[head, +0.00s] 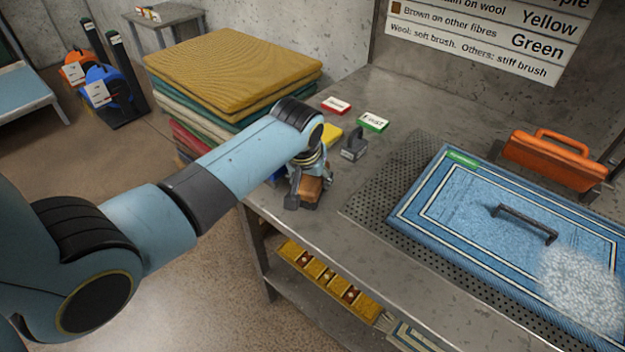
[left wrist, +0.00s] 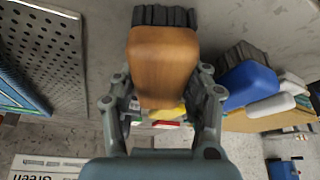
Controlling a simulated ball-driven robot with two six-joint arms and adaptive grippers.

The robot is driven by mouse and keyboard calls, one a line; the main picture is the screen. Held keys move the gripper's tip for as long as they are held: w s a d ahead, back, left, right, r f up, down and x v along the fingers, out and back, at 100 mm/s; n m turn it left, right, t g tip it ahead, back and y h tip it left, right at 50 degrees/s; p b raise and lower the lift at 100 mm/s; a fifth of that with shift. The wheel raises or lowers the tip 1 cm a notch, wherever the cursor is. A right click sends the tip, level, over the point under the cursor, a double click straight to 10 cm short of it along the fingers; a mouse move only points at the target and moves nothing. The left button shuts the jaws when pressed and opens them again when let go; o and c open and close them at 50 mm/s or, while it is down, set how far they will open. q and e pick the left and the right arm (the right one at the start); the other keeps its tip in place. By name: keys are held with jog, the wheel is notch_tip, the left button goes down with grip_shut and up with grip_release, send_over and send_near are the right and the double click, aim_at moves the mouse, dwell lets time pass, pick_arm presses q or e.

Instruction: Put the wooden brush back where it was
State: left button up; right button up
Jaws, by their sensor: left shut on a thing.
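The wooden brush (head: 311,191) has a brown wooden body; in the left wrist view (left wrist: 163,62) its dark bristles show at the far end. My left gripper (head: 306,184) is shut on it, with one finger on each side. In the head view the brush is at the near left end of the grey metal table (head: 360,222), by its front edge. I cannot tell whether the bristles touch the tabletop. The gripper hides part of the brush. My right gripper is not in view.
A dark grey handled block (head: 354,144) stands just behind the brush. A blue brush (left wrist: 249,84) is close beside. A blue rug (head: 470,215) with foam lies right; stacked rugs (head: 235,65) stand left.

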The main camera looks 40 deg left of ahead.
pick_arm(q)
jog(key=o, duration=1.1)
jog(key=shift+f, duration=0.1)
jog(key=shift+c, duration=0.2)
jog(key=v, duration=1.2)
jog(key=shift+p, duration=0.35)
